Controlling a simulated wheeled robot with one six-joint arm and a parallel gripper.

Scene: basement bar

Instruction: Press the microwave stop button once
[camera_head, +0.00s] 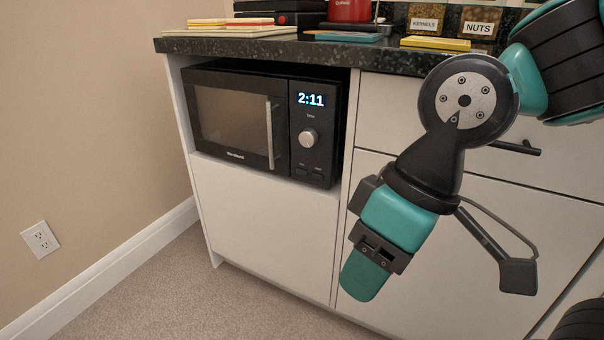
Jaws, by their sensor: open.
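The black microwave (232,112) sits in an open niche under the counter, left of centre, with its door shut. Its display (310,100) reads 2:11. Below it are a round silver knob (309,138) and, at the panel's bottom, two small dark buttons (309,174). Their labels are too small to read, so I cannot tell which is stop. My gripper (364,276) hangs pointing down in front of the white cabinet, right of and lower than the microwave, apart from it. It is open and empty; its fingers overlap in this view.
The dark counter (390,58) holds books, a red kettle (350,10) and jars labelled kernels and nuts. White drawers with a black handle (516,147) are behind my arm. A wall is at left. The floor before the microwave is clear.

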